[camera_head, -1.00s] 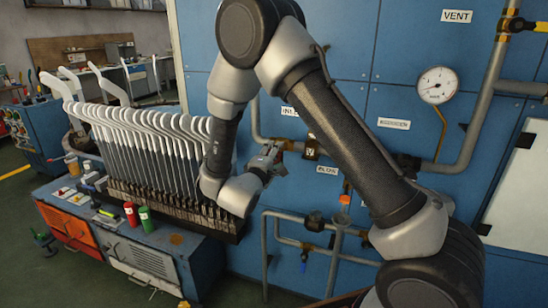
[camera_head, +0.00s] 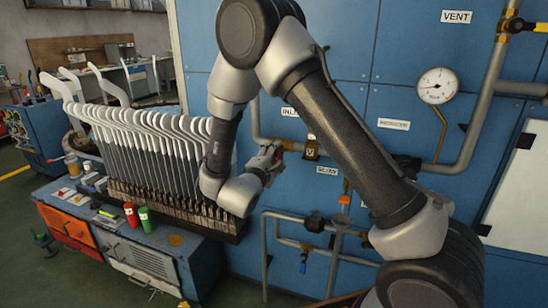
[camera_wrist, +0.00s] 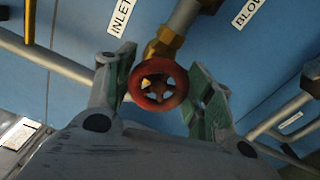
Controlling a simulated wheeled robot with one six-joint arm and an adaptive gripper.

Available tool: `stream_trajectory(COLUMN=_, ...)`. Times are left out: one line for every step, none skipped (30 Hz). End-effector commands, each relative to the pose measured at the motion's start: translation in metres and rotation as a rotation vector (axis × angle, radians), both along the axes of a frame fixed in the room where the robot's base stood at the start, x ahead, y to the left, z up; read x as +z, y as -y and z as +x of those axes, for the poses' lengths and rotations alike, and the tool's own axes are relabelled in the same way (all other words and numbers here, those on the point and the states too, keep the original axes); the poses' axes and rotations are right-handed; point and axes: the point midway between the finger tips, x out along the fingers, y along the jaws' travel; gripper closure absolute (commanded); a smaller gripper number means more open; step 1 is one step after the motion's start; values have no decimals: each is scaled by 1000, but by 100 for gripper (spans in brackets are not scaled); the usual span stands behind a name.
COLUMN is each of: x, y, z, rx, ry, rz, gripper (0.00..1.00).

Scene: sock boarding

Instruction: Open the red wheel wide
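The red wheel (camera_wrist: 158,84) is a small spoked handwheel on a brass valve (camera_wrist: 163,45). My own arm hides part of the panel there.
A grey pipe (camera_wrist: 184,14) leads to the valve. Other pipes (camera_head: 290,218) run along the blue panel (camera_head: 340,100) below and to the right. A gauge (camera_head: 438,86) is at the upper right. A rack of sock boards (camera_head: 150,150) stands close left of my gripper.

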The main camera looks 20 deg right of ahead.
Motion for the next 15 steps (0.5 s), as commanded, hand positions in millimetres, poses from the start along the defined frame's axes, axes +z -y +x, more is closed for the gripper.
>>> stream_trajectory(x=-2, y=0, z=-1, rx=0, ry=-7, rz=-1, gripper=40)
stream_trajectory(x=-2, y=0, z=-1, rx=0, ry=-7, rz=-1, gripper=34)
stream_trajectory(x=-2, y=0, z=-1, rx=0, ry=-6, rz=-1, gripper=27)
stream_trajectory(x=-2, y=0, z=-1, rx=0, ry=-6, rz=-1, gripper=25)
stream_trajectory(x=-2, y=0, z=-1, rx=0, ry=-4, rz=-1, gripper=25)
stream_trajectory(x=-1, y=0, z=-1, rx=-1, ry=-4, rz=-1, gripper=25)
stream_trajectory(x=-1, y=0, z=-1, rx=-1, ry=-4, rz=-1, gripper=25)
stream_trajectory(x=-1, y=0, z=-1, rx=0, ry=-3, rz=0, gripper=25)
stream_trajectory(x=-1, y=0, z=0, rx=0, ry=-3, rz=0, gripper=25)
stream_trajectory(x=-1, y=0, z=0, rx=0, ry=-3, rz=0, gripper=25)
stream_trajectory(x=-1, y=0, z=0, rx=0, ry=-3, rz=0, gripper=25)
stream_trajectory(x=-1, y=0, z=0, rx=0, ry=-2, rz=0, gripper=25)
stream_trajectory(x=-1, y=0, z=-1, rx=1, ry=-2, rz=0, gripper=25)
stream_trajectory(x=-1, y=-1, z=-1, rx=1, ry=-2, rz=0, gripper=25)
stream_trajectory(x=-1, y=-2, z=-3, rx=1, ry=-2, rz=0, gripper=25)
